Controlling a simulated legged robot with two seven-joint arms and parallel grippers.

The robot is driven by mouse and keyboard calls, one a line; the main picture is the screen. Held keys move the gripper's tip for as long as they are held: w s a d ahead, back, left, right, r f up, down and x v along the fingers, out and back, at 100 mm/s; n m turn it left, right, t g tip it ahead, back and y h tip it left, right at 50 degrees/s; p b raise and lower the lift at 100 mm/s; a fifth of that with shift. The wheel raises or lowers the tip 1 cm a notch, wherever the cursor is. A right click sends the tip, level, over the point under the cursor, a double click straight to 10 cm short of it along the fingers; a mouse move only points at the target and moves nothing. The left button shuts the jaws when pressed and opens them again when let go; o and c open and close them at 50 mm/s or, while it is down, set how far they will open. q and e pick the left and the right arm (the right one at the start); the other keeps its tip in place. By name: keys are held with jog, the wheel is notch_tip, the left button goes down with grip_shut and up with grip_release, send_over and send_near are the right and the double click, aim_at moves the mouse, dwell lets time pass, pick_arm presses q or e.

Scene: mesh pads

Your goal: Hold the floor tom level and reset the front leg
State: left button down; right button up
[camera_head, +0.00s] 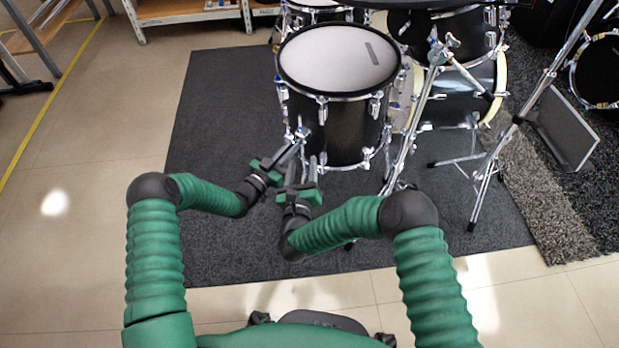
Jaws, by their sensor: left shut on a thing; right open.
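The lower part of the front leg is hidden behind my grippers.
Chrome stands (412,112) rise close on the right of the tom, with more drums behind. The dark mat (215,120) is bare on the left. A grey panel (565,128) leans at the right. A shelf (185,10) stands at the back left.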

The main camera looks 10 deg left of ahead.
jog(key=w+d+f+m+h, duration=0.1)
jog(key=w+d+m+h, duration=0.1)
jog(key=w, duration=0.3)
jog(key=w+d+f+m+h, duration=0.1)
jog(key=w+m+h, duration=0.1)
jog(key=w+m, duration=0.2)
jog(key=shift+w+d+f, duration=0.25)
jog(key=shift+w+d, duration=0.1)
jog(key=shift+w, duration=0.25)
jog(key=shift+t, duration=0.3)
grip_shut()
dwell(0.6)
